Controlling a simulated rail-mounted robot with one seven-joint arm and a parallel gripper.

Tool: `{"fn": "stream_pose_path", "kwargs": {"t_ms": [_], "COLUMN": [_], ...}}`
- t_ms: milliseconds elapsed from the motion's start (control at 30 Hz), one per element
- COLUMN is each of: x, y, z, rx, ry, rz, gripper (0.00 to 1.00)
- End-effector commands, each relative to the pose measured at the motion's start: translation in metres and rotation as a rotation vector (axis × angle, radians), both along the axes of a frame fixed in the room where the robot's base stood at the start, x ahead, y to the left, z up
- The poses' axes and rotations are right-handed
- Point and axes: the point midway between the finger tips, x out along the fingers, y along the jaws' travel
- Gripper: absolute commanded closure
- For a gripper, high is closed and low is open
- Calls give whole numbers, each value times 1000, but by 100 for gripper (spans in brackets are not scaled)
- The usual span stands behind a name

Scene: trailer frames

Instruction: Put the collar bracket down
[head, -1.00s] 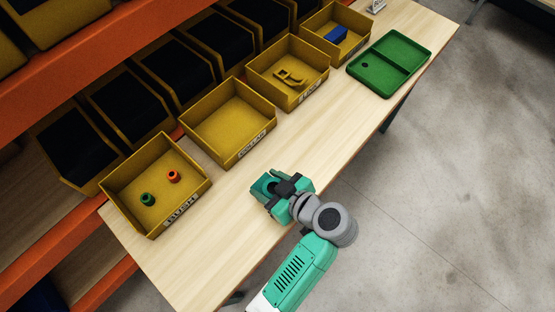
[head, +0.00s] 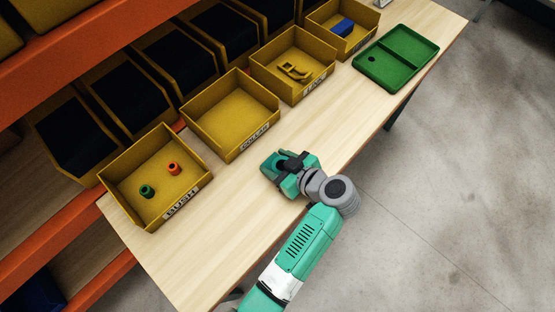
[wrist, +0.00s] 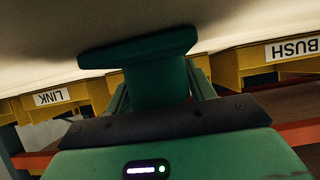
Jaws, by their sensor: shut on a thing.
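The collar bracket (head: 269,162) looks like a teal-green piece at the tip of my gripper (head: 280,165) in the head view. My gripper is shut on it, over the bench in front of the COLLAR bin (head: 232,152). In the wrist view the bracket (wrist: 140,52) shows as a wide flat plate on a narrower neck, close to the pale bench surface. I cannot tell whether it touches the bench. The COLLAR bin is empty in the head view.
The BUSH bin (head: 128,211) holds a green and an orange bushing. The LINK bin (head: 291,92) holds yellow parts. A further bin (head: 363,42) holds a blue block. A green two-part tray (head: 405,52) lies at the right. Bare bench (head: 200,245) surrounds my gripper.

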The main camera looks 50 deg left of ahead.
Motion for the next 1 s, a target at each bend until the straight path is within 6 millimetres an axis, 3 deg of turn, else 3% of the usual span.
{"fn": "stream_pose_path", "kwargs": {"t_ms": [33, 67, 167, 500, 800, 1000], "x": [0, 0, 0, 1, 8, 11], "y": [0, 0, 0, -3, -67, -97], "z": [-3, -2, -2, 4, 40, 55], "rx": [1, 0, 0, 0, 0, 0], "ry": [-1, 0, 0, 0, -2, 0], "rz": [0, 0, 0, -2, -4, -2], "gripper": [85, 42, 24, 24, 24, 24]}}
